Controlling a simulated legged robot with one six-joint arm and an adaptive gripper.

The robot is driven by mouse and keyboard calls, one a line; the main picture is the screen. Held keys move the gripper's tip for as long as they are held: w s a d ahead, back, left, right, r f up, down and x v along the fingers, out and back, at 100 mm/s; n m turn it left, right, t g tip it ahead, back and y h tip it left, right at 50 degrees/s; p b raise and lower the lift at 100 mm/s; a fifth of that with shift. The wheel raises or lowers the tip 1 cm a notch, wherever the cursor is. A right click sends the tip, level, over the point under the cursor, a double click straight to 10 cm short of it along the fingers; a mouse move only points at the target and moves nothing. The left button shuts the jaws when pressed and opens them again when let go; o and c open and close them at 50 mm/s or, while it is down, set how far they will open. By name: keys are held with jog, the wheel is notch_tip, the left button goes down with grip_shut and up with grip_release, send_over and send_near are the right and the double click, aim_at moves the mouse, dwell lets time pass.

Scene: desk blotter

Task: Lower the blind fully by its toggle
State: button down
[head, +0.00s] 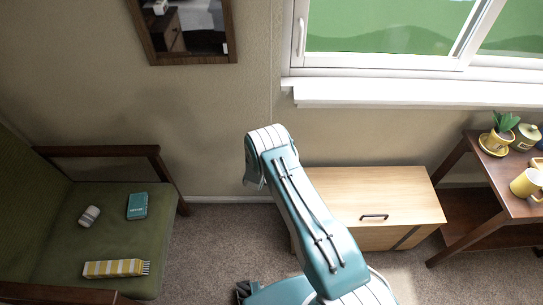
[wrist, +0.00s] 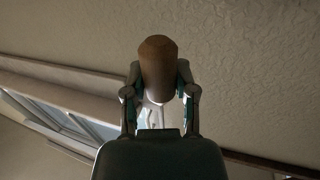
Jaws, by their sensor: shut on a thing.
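The toggle (wrist: 158,58) is a brown, rounded, wood-like piece in the middle of the wrist view. My gripper (wrist: 160,76) is shut on it, with one finger on each side. A pale piece shows below the toggle between the fingers; I cannot tell what it is. In the head view a thin cord (head: 270,60) hangs down the wall left of the window (head: 385,28) to behind my arm. My arm hides the toggle and most of my gripper there. The window glass in the head view is uncovered, with green outside. I cannot make out the blind itself.
A white sill (head: 400,92) juts out below the window. A wooden cabinet (head: 400,190) stands right of my arm, and a table (head: 495,175) with mugs and a plant stands further right. A green armchair (head: 75,215) is at left, a mirror (head: 190,57) above.

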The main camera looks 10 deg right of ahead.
notch_tip(320, 180, up, 77)
jog(key=shift+f, duration=0.15)
jog(key=c, duration=0.7)
grip_release()
jog(key=o, duration=0.3)
jog(key=shift+w+a, duration=0.15)
jog(key=v, duration=1.2)
jog(key=shift+f, duration=0.1)
